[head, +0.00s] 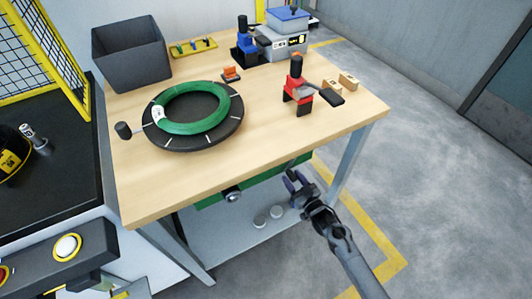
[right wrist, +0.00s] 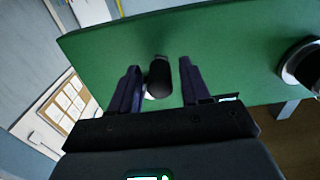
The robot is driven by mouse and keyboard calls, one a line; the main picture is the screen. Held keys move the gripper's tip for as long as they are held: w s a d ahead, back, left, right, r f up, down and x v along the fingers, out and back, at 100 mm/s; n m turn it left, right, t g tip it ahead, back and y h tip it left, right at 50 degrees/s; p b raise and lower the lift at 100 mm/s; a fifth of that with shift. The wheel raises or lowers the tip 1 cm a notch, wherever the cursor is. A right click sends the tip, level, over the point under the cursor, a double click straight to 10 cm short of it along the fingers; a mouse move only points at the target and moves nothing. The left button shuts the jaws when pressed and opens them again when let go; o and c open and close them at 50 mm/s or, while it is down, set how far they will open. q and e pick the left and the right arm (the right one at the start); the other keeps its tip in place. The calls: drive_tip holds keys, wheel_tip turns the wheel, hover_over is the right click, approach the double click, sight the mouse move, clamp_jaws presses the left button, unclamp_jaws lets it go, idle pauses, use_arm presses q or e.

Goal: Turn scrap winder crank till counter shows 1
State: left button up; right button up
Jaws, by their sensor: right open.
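A green unit (head: 262,180), which I take to be the scrap winder, hangs under the table's front edge. Its green face (right wrist: 225,40) fills much of the right wrist view. My right gripper (head: 297,180) is in front of the unit's right part. In the right wrist view the gripper (right wrist: 160,82) is open, with a black cylindrical handle (right wrist: 160,77) between its fingers and a gap on both sides. A round black and silver part (right wrist: 302,65) sticks out at the right of that face; I cannot make out a readable counter. My left gripper is out of view.
The wooden table (head: 270,135) carries a round black turntable with a green coil (head: 182,126), a red tool (head: 298,88), a grey bin (head: 131,50) and a grey device (head: 282,42). A lower shelf (head: 235,245) holds two round pieces. Open floor lies to the right.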

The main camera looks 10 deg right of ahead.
drive_tip(key=p+v, duration=0.5)
drive_tip(key=v, duration=0.3)
idle(0.6)
idle(0.4)
